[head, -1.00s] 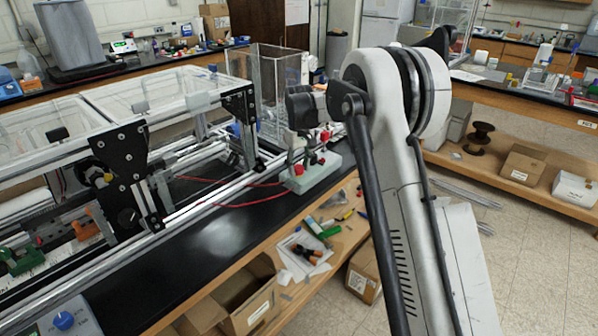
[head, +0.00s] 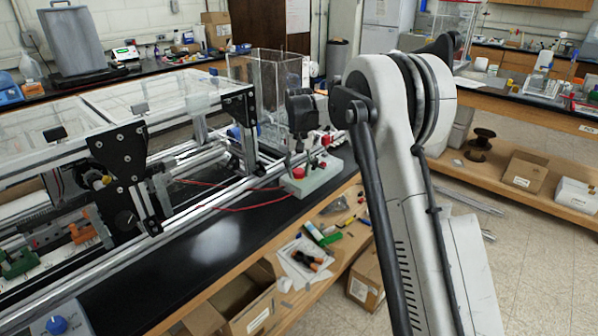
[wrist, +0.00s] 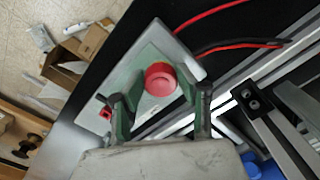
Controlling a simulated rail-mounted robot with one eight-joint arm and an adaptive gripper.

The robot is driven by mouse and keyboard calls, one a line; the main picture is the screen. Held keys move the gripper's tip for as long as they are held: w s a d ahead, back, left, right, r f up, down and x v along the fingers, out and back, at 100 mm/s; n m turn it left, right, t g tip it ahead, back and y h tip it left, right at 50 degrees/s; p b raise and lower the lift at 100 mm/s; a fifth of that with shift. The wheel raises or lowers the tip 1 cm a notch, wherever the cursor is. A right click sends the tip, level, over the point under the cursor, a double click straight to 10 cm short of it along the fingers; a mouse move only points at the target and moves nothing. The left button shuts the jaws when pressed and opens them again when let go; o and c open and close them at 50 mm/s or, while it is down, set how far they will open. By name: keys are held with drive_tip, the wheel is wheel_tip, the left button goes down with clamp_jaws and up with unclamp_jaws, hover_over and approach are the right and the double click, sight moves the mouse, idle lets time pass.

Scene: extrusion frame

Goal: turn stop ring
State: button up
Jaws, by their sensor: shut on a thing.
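The red round stop ring (wrist: 160,79) sits on top of a pale grey-green box at the bench edge. In the wrist view it lies between the two fingertips of my gripper (wrist: 158,92). My gripper is shut on it, though the contact on either side is hard to make out. In the head view my gripper (head: 301,156) points down over the box (head: 322,176), and the red ring (head: 298,173) shows at its fingertips. The ring's far side is hidden there.
Red and black cables (wrist: 235,45) run from the box across the black bench (head: 215,245). The aluminium extrusion frame (head: 185,207) stands close by on the left. A clear tank (head: 270,85) stands behind. A wooden shelf (head: 350,215) with loose items lies below the bench edge.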

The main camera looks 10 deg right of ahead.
sight(299, 171)
drive_tip(key=o, duration=1.1)
wheel_tip(299, 171, up, 12)
drive_tip(key=shift+r, duration=0.1)
